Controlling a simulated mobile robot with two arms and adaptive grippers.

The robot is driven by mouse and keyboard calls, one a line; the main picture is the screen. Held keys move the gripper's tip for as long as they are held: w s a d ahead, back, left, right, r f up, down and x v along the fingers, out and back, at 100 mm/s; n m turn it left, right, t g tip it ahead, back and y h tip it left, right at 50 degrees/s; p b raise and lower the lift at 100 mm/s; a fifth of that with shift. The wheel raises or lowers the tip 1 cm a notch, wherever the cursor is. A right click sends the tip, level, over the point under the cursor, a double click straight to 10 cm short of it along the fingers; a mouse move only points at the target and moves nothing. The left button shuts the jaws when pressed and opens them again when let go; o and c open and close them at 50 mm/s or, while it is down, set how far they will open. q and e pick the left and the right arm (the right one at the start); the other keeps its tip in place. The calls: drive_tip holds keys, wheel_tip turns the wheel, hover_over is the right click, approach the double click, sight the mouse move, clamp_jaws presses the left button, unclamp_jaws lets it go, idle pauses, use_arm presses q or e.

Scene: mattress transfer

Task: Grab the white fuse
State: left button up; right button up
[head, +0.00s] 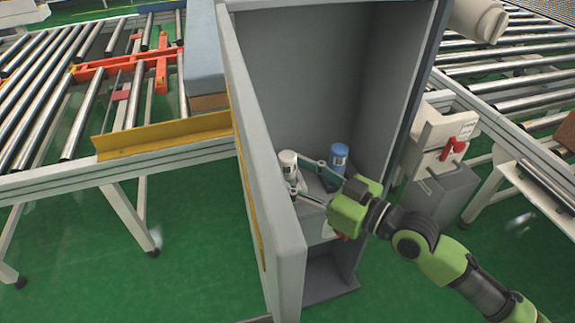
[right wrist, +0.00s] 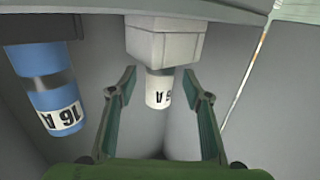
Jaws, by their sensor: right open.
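The white fuse (head: 288,164) stands upright inside the grey cabinet (head: 325,60), to the left of the blue fuse (head: 338,155). My right gripper (head: 299,174) reaches into the cabinet with its fingers open toward the white fuse. In the right wrist view, the white fuse (right wrist: 160,90) appears between the two spread green fingers, with a gap on each side and its "16 A" label upside down. How deep the fingertips reach around it is hard to tell. The blue fuse (right wrist: 48,95) is left of the fingers there. My left gripper is not in view.
The open cabinet door (head: 265,170) stands close on the left of the gripper. The cabinet's right wall edge (head: 405,100) is on the other side. Roller conveyors (head: 60,90) lie left and right, and a grey box (head: 440,195) stands right of the cabinet.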

drive_tip(key=shift+x, duration=1.05)
drive_tip(key=shift+d, duration=0.1)
clamp_jaws()
